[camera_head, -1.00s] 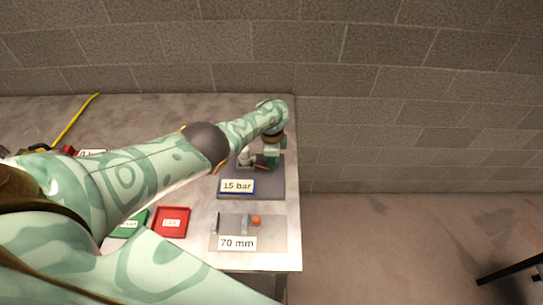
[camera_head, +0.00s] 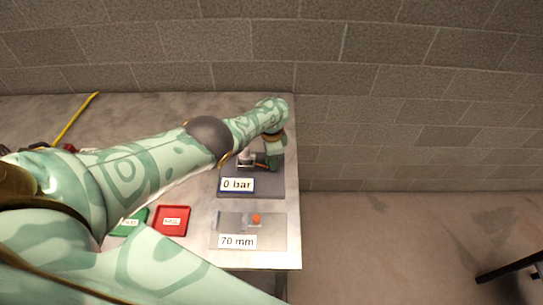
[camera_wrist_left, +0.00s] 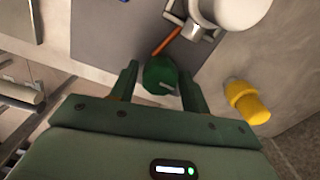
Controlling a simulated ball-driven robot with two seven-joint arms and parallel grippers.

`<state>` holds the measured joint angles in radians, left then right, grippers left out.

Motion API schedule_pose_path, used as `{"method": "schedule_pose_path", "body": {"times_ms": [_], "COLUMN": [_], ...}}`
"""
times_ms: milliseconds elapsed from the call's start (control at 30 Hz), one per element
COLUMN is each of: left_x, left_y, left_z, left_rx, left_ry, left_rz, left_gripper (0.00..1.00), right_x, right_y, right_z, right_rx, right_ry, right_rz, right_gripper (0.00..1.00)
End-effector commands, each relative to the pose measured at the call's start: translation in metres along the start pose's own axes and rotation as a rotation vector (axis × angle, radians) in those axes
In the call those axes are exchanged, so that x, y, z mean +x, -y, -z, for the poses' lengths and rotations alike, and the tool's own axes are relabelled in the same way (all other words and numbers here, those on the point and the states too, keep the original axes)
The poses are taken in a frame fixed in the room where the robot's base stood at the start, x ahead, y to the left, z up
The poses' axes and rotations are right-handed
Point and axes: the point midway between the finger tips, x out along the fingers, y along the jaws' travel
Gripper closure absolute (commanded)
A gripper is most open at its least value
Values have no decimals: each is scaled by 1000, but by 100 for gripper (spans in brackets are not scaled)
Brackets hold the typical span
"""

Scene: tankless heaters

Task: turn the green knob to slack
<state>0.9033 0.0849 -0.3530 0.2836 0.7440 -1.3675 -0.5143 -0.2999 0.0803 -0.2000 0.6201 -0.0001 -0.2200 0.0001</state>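The green knob (camera_wrist_left: 160,76) is round with a small pale mark, and it shows in the left wrist view between the two fingers of my left gripper (camera_wrist_left: 158,84). The fingers stand apart on either side of it. A narrow gap shows at the left finger, while the right finger overlaps or lies close to the knob's edge. In the head view my left gripper (camera_head: 272,163) reaches down at the right end of the dark plate (camera_head: 265,187) and hides the knob. A label on that plate (camera_head: 237,184) reads 0 bar. My right gripper is not in view.
An orange lever (camera_wrist_left: 166,41) and a white fitting (camera_wrist_left: 240,10) are close to the knob. A yellow cylinder (camera_wrist_left: 246,102) is to its right. A 70 mm plate (camera_head: 272,234), a red tray (camera_head: 185,224) and a green tray (camera_head: 128,230) lie nearer the front.

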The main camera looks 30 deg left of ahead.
Motion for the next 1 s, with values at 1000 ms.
{"method": "schedule_pose_path", "body": {"times_ms": [1000], "left_x": [-136], "left_y": [0], "left_z": [0], "left_rx": [1], "left_ry": [0], "left_rz": [0], "left_gripper": [41], "right_x": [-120], "right_y": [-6], "right_z": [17], "right_rx": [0], "right_ry": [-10], "right_rz": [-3], "right_gripper": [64]}}
